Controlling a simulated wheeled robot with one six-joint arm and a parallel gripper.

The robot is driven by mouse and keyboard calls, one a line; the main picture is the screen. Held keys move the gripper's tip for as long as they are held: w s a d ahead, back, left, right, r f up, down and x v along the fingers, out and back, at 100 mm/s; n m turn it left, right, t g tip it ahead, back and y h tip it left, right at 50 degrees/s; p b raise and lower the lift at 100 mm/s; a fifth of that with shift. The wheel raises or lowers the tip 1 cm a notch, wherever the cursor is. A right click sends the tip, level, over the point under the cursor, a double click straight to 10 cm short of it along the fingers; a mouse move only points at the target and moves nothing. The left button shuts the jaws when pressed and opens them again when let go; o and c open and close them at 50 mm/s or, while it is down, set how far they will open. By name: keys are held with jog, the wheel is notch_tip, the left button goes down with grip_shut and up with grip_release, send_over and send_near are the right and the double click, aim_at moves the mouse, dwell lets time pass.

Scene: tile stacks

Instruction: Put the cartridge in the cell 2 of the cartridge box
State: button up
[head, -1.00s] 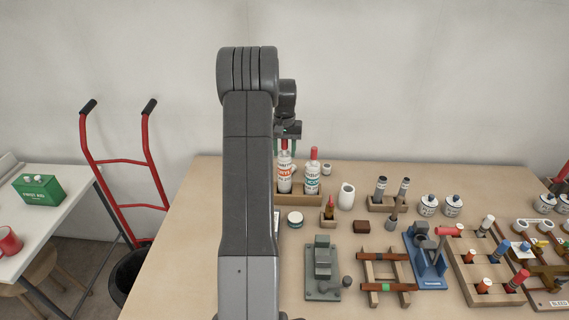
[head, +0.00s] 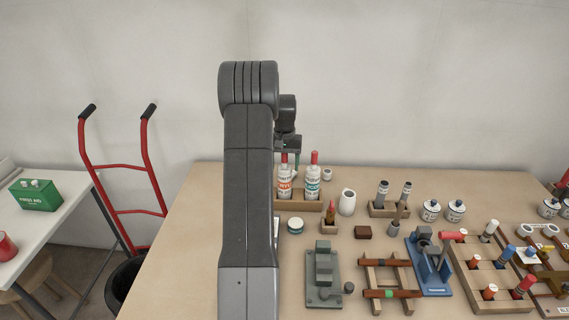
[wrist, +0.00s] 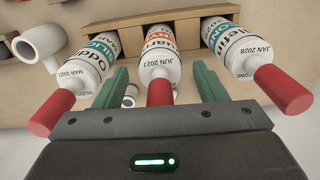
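Three white cartridges with red nozzles stand in a row in the wrist view: a teal-labelled one (wrist: 88,68) at left, an orange-labelled one (wrist: 160,67) in the middle, and another teal-labelled one (wrist: 238,55) at right. The wooden cartridge box (wrist: 130,22) is behind them. My gripper (wrist: 160,72) is open, its green fingers on either side of the middle cartridge's nozzle end, with gaps. In the head view the orange-labelled cartridge (head: 284,185) and a teal-labelled cartridge (head: 312,184) stand in the box (head: 300,205); my arm hides its left part. My gripper (head: 287,157) is just above the orange one.
A small jar (head: 295,226) and a grey fixture (head: 322,275) are in front. Wooden racks with tubes crowd the right.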

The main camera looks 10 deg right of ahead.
notch_tip(320, 180, up, 12)
jog(key=p, duration=0.4)
jog(key=shift+r, duration=0.15)
